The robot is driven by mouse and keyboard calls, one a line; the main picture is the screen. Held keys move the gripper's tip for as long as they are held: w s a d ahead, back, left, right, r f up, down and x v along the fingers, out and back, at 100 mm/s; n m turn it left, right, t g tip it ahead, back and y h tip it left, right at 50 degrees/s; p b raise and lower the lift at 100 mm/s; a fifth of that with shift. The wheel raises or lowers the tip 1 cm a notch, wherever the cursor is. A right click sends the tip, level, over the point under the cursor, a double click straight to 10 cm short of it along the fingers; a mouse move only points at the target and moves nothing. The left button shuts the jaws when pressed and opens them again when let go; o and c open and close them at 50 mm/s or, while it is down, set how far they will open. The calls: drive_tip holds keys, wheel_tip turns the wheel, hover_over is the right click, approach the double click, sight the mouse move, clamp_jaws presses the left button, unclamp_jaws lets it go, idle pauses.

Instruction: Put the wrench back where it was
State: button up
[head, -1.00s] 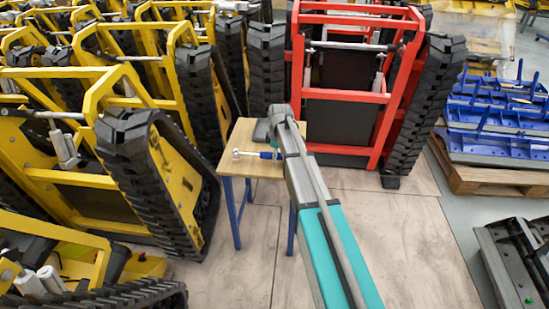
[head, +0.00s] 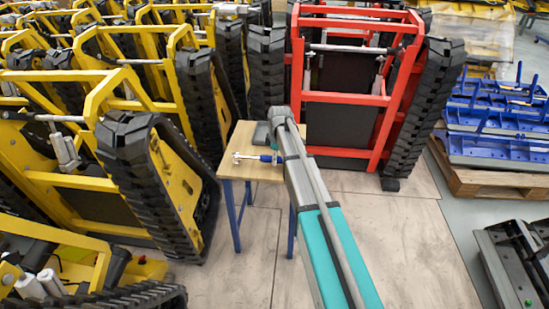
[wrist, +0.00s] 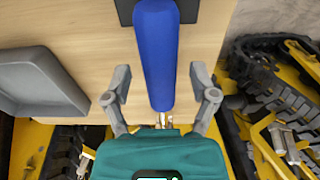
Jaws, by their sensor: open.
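The wrench lies on a small wooden table (head: 245,140). In the head view the wrench (head: 242,157) shows a silver end to the left and a blue handle toward my arm. In the wrist view the blue handle (wrist: 155,55) runs down the middle, and a short bit of metal shows below it. My gripper (wrist: 160,95) is open, with one finger on each side of the handle's near end. Gaps show between handle and fingers. The teal gripper body hides the rest of the wrench. In the head view I cannot make out the fingers.
A grey tray (wrist: 40,85) is on the table, left of the handle in the wrist view. A dark patch (wrist: 190,10) lies by the handle's far end. Yellow tracked carriers (head: 165,180) stand close on the left, a red one (head: 345,95) behind.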

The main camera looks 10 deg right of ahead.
wheel_tip(320, 180, up, 12)
drive_tip(key=d+p, duration=0.1)
drive_tip(key=p, duration=1)
drive_tip(key=shift+s+f, duration=0.2)
drive_tip(key=shift+f, duration=0.05)
idle(0.4)
drive_tip(key=s+a+m+h, duration=0.1)
drive_tip(key=s+m, duration=1.3)
drive_tip(key=s, duration=1.4)
drive_tip(key=shift+s, duration=0.35)
drive_tip(key=shift+a, duration=0.1)
